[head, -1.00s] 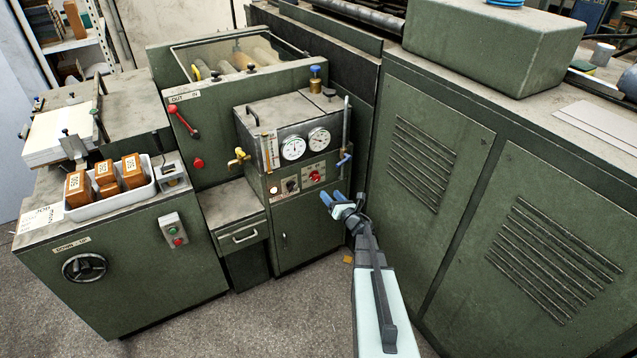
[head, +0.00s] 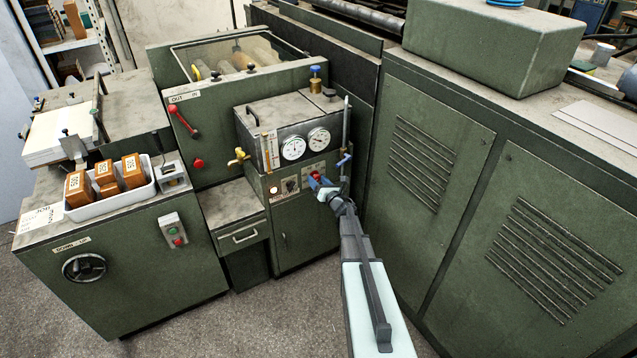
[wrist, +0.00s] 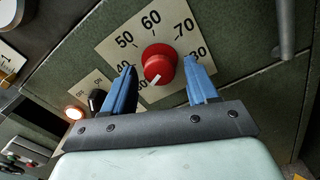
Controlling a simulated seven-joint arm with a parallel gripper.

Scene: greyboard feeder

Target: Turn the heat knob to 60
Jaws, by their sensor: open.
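The red heat knob (wrist: 159,62) sits on a pale dial plate (wrist: 112,38) on the green machine's front. The plate's numbers 50, 60, 70 and 80 read clearly; a 40 is partly hidden at the left. A white mark shows on the knob's lower part, on the side away from the 60. My gripper (wrist: 159,66) is open, with one blue finger left of the knob and one right, both apart from it in this view. In the head view my gripper (head: 320,184) is at the panel, partly covering the knob (head: 316,175).
A black ON/OFF switch (wrist: 96,100) and a lit lamp (wrist: 75,112) lie left of the dial. Two round gauges (head: 293,148) are above. The floor in front is clear.

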